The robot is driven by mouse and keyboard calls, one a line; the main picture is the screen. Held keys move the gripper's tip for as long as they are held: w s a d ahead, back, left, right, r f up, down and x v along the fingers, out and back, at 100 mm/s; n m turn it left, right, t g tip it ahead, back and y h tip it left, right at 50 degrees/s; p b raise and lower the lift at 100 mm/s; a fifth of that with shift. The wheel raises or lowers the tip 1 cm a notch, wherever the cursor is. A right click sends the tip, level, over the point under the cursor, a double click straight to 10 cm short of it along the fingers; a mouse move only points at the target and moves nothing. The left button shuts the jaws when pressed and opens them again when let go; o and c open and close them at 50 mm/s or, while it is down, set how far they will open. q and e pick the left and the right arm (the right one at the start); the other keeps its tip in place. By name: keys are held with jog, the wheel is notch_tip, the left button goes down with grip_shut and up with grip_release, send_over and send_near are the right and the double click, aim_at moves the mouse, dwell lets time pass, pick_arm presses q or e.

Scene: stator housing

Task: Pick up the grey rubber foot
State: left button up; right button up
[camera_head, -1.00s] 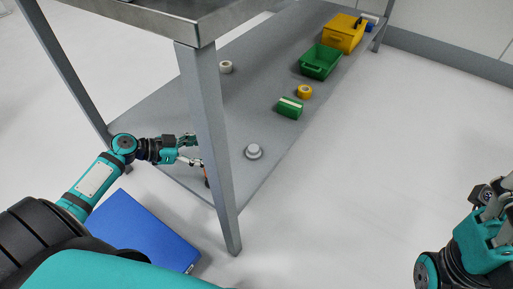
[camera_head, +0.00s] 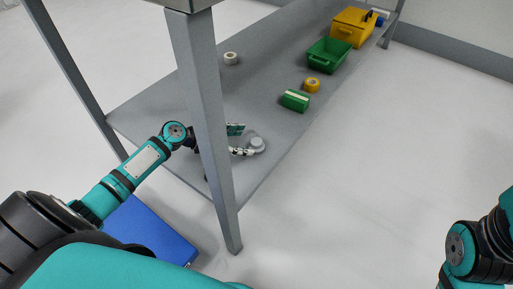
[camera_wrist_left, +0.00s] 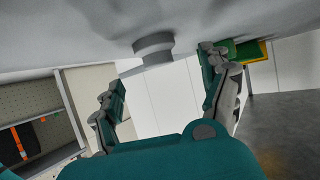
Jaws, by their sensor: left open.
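The grey rubber foot (camera_head: 257,144), a round stepped piece, sits on the lower grey shelf near its front right edge. My left gripper (camera_head: 244,140) reaches past the table leg, low over the shelf, with its fingers spread toward the foot. The leg hides part of my left wrist. In the left wrist view the foot (camera_wrist_left: 153,46) shows ahead, between the lines of the two open fingers (camera_wrist_left: 162,72); they look empty. I cannot tell whether a finger touches the foot. My right gripper is out of view; only part of that arm shows.
A table leg (camera_head: 204,110) stands close beside my left arm. On the shelf (camera_head: 165,105) are a white tape roll (camera_head: 231,58), a green box (camera_head: 295,100), a yellow roll (camera_head: 312,85), a green bin (camera_head: 328,56) and a yellow bin (camera_head: 352,27). A blue box (camera_head: 150,232) lies below.

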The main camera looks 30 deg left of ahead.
aim_at(256, 141)
pick_arm(q)
jog(key=b+x, duration=0.2)
jog(key=x, duration=0.3)
jog(key=shift+w+d, duration=0.1)
jog(key=shift+d, duration=0.05)
jog(key=c, duration=1.5)
